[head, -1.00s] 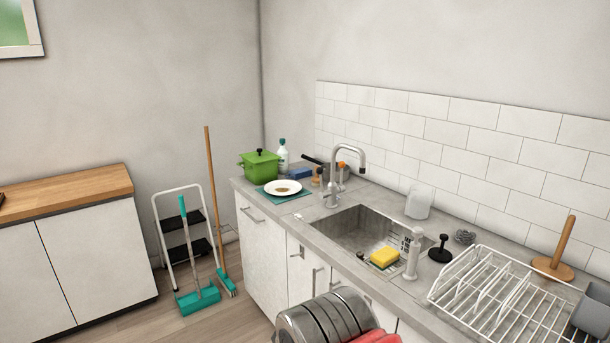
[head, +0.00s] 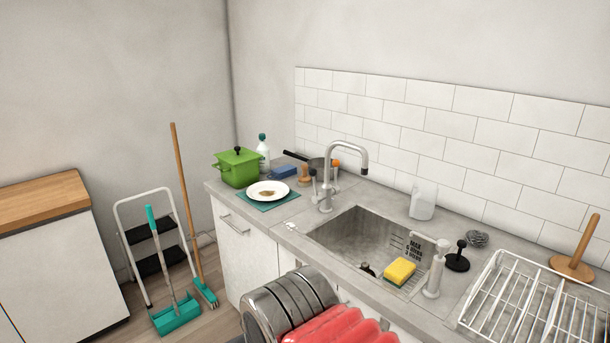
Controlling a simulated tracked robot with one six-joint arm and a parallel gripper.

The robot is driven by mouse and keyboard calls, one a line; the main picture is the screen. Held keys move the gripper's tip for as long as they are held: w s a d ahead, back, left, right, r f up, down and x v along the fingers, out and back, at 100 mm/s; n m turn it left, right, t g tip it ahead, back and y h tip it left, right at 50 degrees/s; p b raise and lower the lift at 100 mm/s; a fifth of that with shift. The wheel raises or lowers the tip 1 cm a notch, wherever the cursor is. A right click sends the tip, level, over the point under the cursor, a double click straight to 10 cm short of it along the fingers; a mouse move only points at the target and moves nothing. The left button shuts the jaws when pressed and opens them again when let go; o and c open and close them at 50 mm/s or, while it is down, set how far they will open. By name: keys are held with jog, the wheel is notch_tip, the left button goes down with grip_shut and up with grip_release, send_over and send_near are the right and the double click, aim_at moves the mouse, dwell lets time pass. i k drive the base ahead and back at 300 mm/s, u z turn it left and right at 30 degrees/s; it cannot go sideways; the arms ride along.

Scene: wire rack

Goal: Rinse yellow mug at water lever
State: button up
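I see no yellow mug in view. A grey gooseneck tap (head: 324,180) stands behind the sink's left end, its spout bent over toward the basin. A small lever shows at the tap's base, but its details are too small to tell. The steel sink (head: 345,235) is set into the counter; its near side is partly hidden. A ribbed metal part and a red ribbed part, probably of my arm, fill the bottom middle. My gripper's fingers are not in view.
A yellow sponge (head: 399,270) lies at the sink's right end beside a soap dispenser (head: 435,270). A white dish rack (head: 530,300) stands at right. A green pot (head: 238,167) and a plate (head: 267,190) are at left. A broom (head: 187,200) and step stool (head: 130,240) stand on the floor.

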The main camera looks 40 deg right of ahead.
aim_at(316, 200)
jog(key=i, duration=1.2)
jog(key=z, duration=0.25)
